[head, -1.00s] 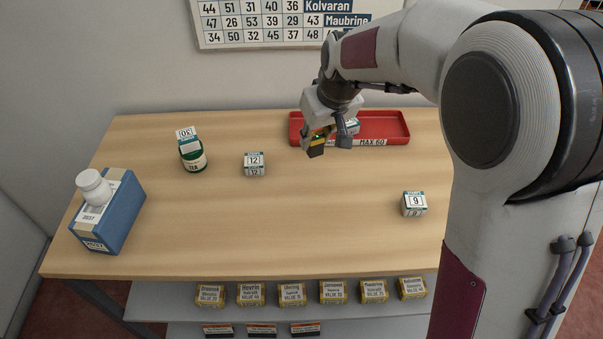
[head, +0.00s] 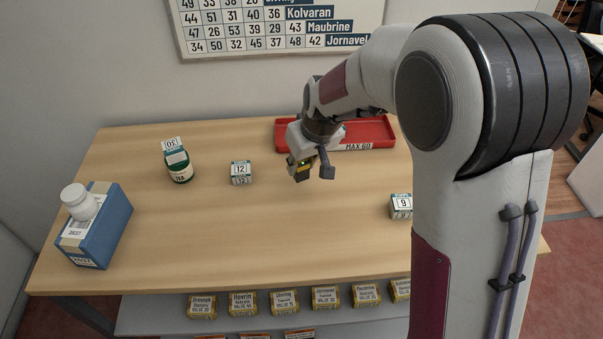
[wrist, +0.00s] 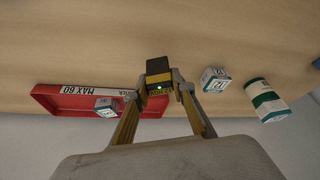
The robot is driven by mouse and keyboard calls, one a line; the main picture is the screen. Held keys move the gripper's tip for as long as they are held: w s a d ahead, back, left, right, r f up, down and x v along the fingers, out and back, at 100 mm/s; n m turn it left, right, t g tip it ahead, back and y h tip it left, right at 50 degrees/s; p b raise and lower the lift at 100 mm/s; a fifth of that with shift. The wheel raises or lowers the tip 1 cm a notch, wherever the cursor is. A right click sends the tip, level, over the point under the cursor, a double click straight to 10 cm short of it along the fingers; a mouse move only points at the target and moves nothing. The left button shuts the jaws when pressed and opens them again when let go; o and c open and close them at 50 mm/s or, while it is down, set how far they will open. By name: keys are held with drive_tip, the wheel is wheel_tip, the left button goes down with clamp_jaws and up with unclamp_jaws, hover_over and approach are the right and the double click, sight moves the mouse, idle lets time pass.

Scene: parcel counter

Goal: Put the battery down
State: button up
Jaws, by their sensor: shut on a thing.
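The battery (wrist: 158,72) is a dark block with a yellow band and a small green light. My gripper (head: 304,171) is shut on it, and the battery (head: 302,174) shows below the fingers in the head view. In the wrist view my gripper (wrist: 160,88) has one finger on each side of it. It is held over the wooden counter (head: 200,230), in front of the red tray and right of the box marked 12. I cannot tell how high above the counter it is.
The red tray (head: 372,133) marked MAX 60 holds a small box (wrist: 106,106). Boxes marked 12 (head: 241,172) and 9 (head: 401,206), a tea tin (head: 180,170) with a box (head: 172,146) on top, and a blue box (head: 103,230) bearing a white bottle (head: 77,202) stand around. The counter's middle front is clear.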

sight(304, 170)
drive_tip(key=shift+f, duration=0.1)
drive_tip(key=shift+f, duration=1.75)
drive_tip(key=shift+f, duration=0.2)
drive_tip(key=o, duration=1.2)
drive_tip(key=shift+c, duration=0.2)
drive_tip(key=shift+r, duration=0.1)
drive_tip(key=v, duration=1.2)
drive_tip(key=shift+r, duration=0.15)
